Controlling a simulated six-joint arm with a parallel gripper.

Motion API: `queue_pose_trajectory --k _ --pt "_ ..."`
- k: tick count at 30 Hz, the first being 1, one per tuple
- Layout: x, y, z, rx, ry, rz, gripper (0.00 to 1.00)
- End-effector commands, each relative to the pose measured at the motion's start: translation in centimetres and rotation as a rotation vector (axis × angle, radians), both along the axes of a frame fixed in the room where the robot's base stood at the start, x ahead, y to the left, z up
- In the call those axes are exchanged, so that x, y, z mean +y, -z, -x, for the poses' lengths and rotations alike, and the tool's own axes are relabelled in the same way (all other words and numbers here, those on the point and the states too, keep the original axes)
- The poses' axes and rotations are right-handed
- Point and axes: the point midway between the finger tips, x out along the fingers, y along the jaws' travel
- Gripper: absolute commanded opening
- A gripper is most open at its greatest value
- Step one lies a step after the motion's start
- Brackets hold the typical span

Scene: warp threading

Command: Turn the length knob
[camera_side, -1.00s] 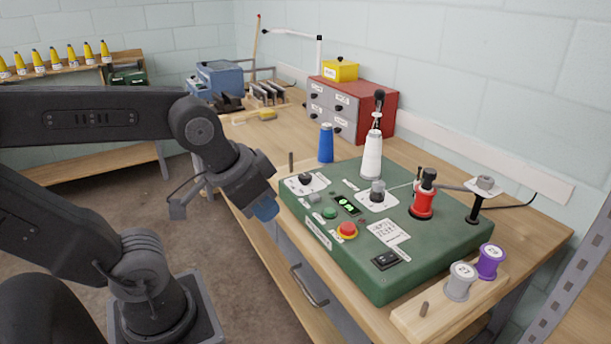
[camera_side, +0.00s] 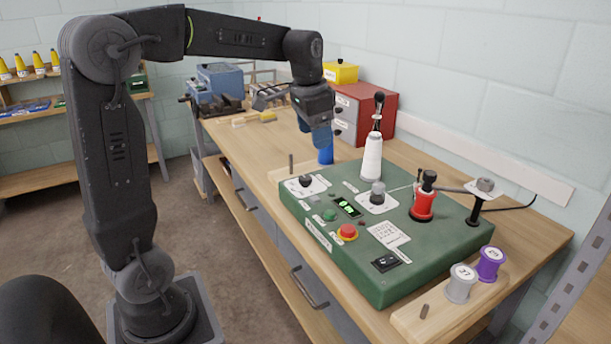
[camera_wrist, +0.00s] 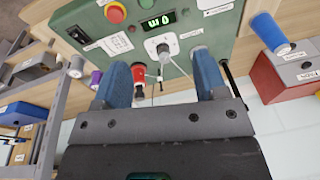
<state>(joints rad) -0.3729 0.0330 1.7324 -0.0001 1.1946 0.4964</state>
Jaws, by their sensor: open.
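The green machine box (camera_side: 350,265) stands on the bench. A black knob (camera_side: 306,181) sits on a white plate at its left end. A grey knob (camera_side: 378,190) sits on another white plate near the middle; it also shows in the wrist view (camera_wrist: 163,48). The labels are too small to tell which is the length knob. My gripper (camera_side: 319,138) is open and empty, raised behind the box's left end and overlapping the blue cone. In the wrist view, its blue fingers (camera_wrist: 163,80) are spread, with the grey knob seen beyond the gap.
A red spool (camera_side: 423,204) is at the right. A red emergency button (camera_side: 347,232) and a lit display (camera_side: 347,207) are on top.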

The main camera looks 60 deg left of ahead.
Motion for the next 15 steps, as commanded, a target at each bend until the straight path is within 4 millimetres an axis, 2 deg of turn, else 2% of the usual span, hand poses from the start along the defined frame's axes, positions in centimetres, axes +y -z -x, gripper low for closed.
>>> queue_pose_trajectory --k 1,3,7,9,12,15 --pt "2.3 0.8 -1.4 0.034 0.001 0.007 0.66" --pt "5.2 1.7 -3.0 0.072 0.016 0.016 0.66" --pt "9.7 3.6 -4.8 0.127 0.042 0.036 0.66" --pt "11.5 4.4 -5.3 0.148 0.055 0.046 0.66" --pt "13.2 5.3 -5.7 0.165 0.067 0.055 0.66" --pt "13.9 5.7 -5.8 0.172 0.073 0.061 0.66"
